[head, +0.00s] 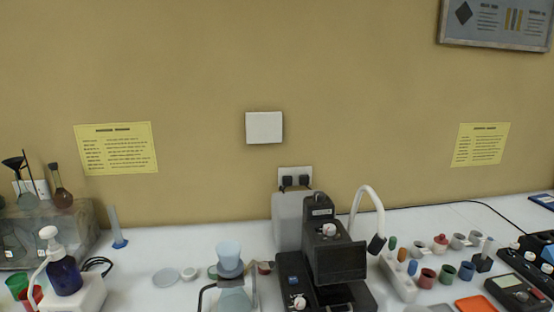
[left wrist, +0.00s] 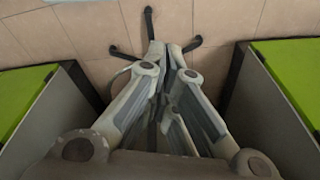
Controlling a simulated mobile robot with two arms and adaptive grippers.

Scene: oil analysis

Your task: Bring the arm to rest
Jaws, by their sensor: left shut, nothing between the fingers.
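My left gripper (left wrist: 165,50) shows in the left wrist view, its grey fingers together with nothing between them. It hangs over a tiled floor (left wrist: 75,35), between two green-and-grey pieces of furniture. Neither of my grippers shows in the head view. My right gripper is in no view.
The white bench (head: 140,270) holds a black instrument (head: 335,260), a blue pump bottle (head: 64,272), a glass vessel with a pale blue top (head: 229,258) and several small colored pots (head: 447,273). Green-topped furniture flanks my left gripper on the left (left wrist: 22,95) and right (left wrist: 290,75). Dark bars (left wrist: 195,44) lie beyond the fingertips.

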